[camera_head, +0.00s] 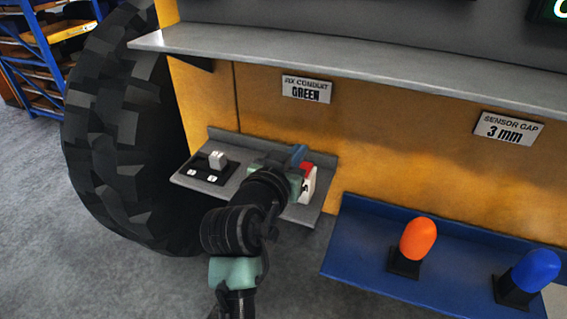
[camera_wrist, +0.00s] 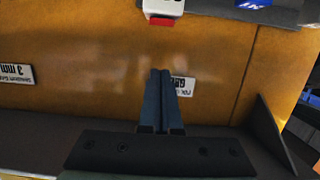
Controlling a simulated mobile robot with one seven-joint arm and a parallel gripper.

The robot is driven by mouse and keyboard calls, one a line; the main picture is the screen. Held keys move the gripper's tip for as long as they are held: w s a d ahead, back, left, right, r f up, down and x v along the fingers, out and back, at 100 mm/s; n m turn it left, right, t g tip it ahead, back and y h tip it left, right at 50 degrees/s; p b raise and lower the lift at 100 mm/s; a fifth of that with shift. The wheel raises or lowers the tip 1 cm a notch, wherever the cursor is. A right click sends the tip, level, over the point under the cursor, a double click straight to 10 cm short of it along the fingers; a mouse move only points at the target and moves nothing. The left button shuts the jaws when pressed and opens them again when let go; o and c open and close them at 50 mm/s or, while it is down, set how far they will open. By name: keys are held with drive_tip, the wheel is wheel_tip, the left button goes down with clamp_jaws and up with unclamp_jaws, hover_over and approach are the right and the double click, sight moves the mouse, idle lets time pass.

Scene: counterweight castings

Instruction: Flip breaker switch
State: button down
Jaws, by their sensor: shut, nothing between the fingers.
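A grey shelf (camera_head: 243,172) on the yellow panel carries two switches. On its left is a white toggle (camera_head: 218,158) on a black base with two small labels. On its right is a red and white switch (camera_head: 308,184), partly hidden by my arm; it also shows at the top edge of the wrist view (camera_wrist: 163,8), cut off. I cannot tell which one is the breaker switch. My gripper (camera_head: 299,152) is shut and empty, its blue fingers just above and beside the red and white switch. In the wrist view the fingers (camera_wrist: 161,75) are together, apart from the switch.
A grey ledge (camera_head: 330,53) juts out above. A blue shelf (camera_head: 350,245) at right holds an orange knob (camera_head: 418,239) and a blue knob (camera_head: 535,270). A large black tyre (camera_head: 110,130) stands at left. Signs (camera_head: 306,89) and (camera_head: 508,128) are on the panel.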

drive_tip(key=r+b+v, duration=0.1)
drive_tip(key=b+v, duration=0.1)
drive_tip(key=v, duration=0.4)
drive_tip(key=shift+s, duration=0.2)
